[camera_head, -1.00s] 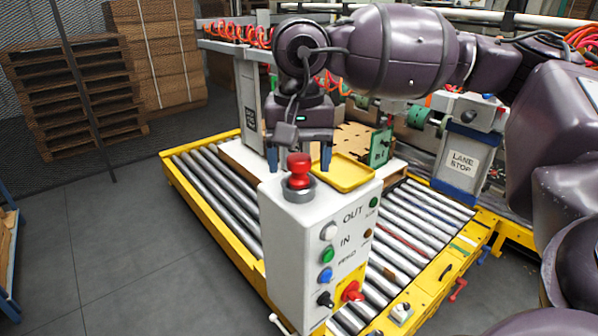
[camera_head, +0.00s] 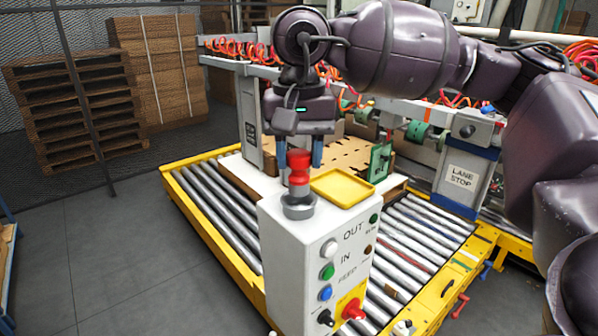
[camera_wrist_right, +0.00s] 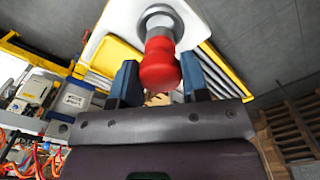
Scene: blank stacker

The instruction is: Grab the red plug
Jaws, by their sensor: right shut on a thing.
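The red plug (camera_head: 299,168) stands upright above a grey collar (camera_head: 298,207) on top of the white control box (camera_head: 290,235). A grey stem shows under its red part. My right gripper (camera_head: 299,158) comes from behind with its blue fingers on either side of the plug and is shut on it. In the right wrist view the red plug (camera_wrist_right: 160,66) lies between the blue fingers (camera_wrist_right: 160,82), with the grey stem behind it. Whether the stem is still in the collar I cannot tell. My left gripper is not in view.
A yellow tray (camera_head: 343,188) sits on the box beside the plug. Buttons and a red switch (camera_head: 352,309) are on its front. The yellow-framed roller conveyor (camera_head: 215,200) surrounds it, with a lane stop post (camera_head: 461,178) at the right. The floor at the left is clear.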

